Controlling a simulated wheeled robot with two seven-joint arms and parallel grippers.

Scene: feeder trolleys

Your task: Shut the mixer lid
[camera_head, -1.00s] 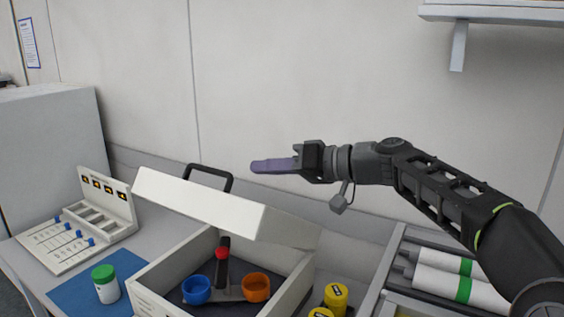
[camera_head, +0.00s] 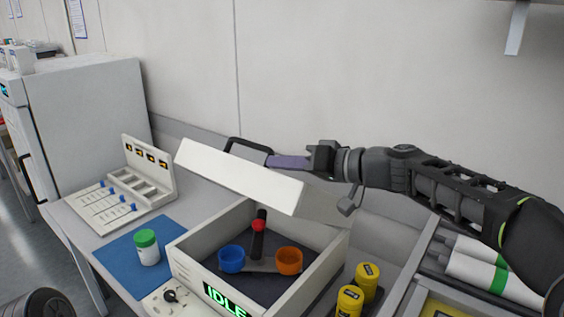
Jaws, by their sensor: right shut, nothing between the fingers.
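The mixer is a white box with a raised, tilted white lid (camera_head: 238,174) that has a black handle (camera_head: 246,143) at its back edge. Its open body (camera_head: 190,264) shows a dark inside with a rotor, a red knob (camera_head: 259,225), a blue cup (camera_head: 231,259) and an orange cup (camera_head: 289,261). A green "IDLE" display is on the front. My right gripper (camera_head: 287,162) is shut and empty, its purple fingers pointing left. It appears just behind or above the lid's back edge, right of the handle; I cannot tell whether it touches. My left gripper is not in view.
A green-capped bottle (camera_head: 148,248) stands on a blue mat (camera_head: 116,261) left of the mixer. A white rack panel (camera_head: 150,160) is behind it. Yellow canisters (camera_head: 367,283) stand right of the mixer. White tubes with green bands (camera_head: 480,272) lie further right.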

